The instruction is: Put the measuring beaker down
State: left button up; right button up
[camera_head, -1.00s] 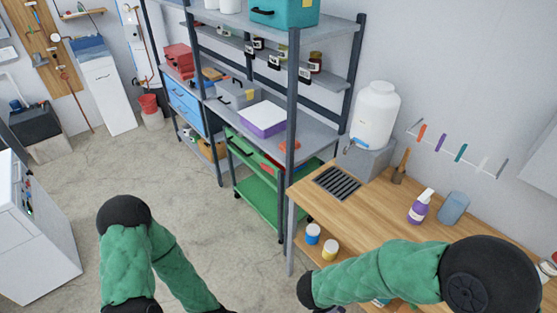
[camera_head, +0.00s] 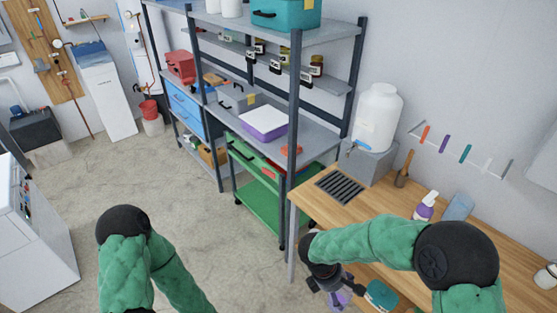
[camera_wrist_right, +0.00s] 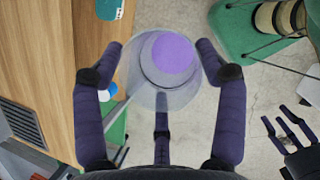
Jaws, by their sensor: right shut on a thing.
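The measuring beaker (camera_wrist_right: 148,88) is a clear, round vessel with purple showing at its bottom. The right wrist view looks down into it between my right gripper's fingers (camera_wrist_right: 161,62). In the head view my right gripper (camera_head: 335,285) is low beside the workbench's front edge, with a small purple part of the beaker (camera_head: 341,299) showing below it. The gripper is shut on the beaker, over the floor side of the bench. My left gripper (camera_wrist_right: 284,131) shows at the right of the wrist view with fingers spread and empty; it is outside the head view.
The wooden workbench (camera_head: 328,209) holds a drain grate (camera_head: 340,186), a white water tank (camera_head: 378,118), a spray bottle (camera_head: 425,207) and a blue container (camera_head: 458,206). A teal item (camera_head: 381,295) is on its lower level.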

aim_at(339, 298)
jog(key=w+f+m+g+y+b, duration=0.4)
jog(key=w+m, duration=0.2)
jog(key=m, duration=1)
jog(key=shift+w+d+f+y+b, duration=0.25)
jog(key=shift+w+y+b, duration=0.1)
jog(key=shift+y+b, duration=0.05)
